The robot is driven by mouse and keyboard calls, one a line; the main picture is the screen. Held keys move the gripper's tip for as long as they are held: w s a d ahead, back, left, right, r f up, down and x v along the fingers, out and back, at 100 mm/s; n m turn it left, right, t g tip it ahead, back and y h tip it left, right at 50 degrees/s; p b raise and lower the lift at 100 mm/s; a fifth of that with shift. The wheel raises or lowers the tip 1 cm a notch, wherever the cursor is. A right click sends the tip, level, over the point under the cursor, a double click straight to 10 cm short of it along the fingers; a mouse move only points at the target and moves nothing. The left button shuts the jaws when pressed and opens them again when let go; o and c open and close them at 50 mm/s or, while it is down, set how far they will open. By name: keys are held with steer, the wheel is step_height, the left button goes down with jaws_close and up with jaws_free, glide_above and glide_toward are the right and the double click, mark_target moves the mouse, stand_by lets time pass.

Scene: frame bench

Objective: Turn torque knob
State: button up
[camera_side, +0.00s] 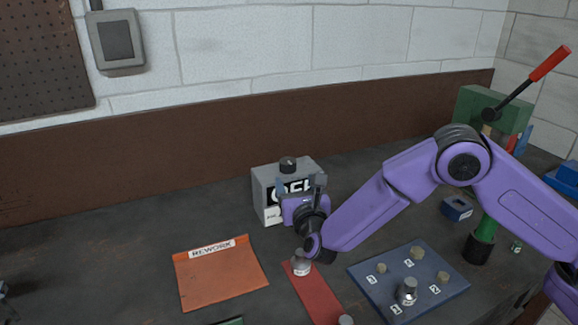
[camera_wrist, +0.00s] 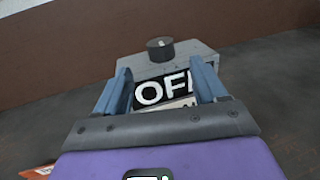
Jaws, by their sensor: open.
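The torque knob is a dark round knob (camera_side: 288,164) on top of a grey box (camera_side: 262,205) at the back of the bench. The box's front has a black panel with white letters, partly hidden by my gripper. In the wrist view the knob (camera_wrist: 160,47) stands above and beyond the fingers, with a light mark on its face. My gripper (camera_wrist: 160,82) is open, its blue fingers apart in front of the box's lettered face. In the side view my gripper (camera_side: 296,186) is close to the box, below the knob's height. I cannot tell whether it touches the box.
An orange REWORK tray (camera_side: 222,280) lies at left. A red strip (camera_side: 316,295) with metal parts lies in front of my wrist. A blue numbered board (camera_side: 385,290) with pegs is at right. A green lever machine (camera_side: 480,110) stands at back right. The back left bench is clear.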

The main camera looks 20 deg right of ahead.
mark_target(289, 167)
steer(key=x, duration=0.9)
steer(key=c, duration=1.1)
steer(key=shift+o, duration=0.2)
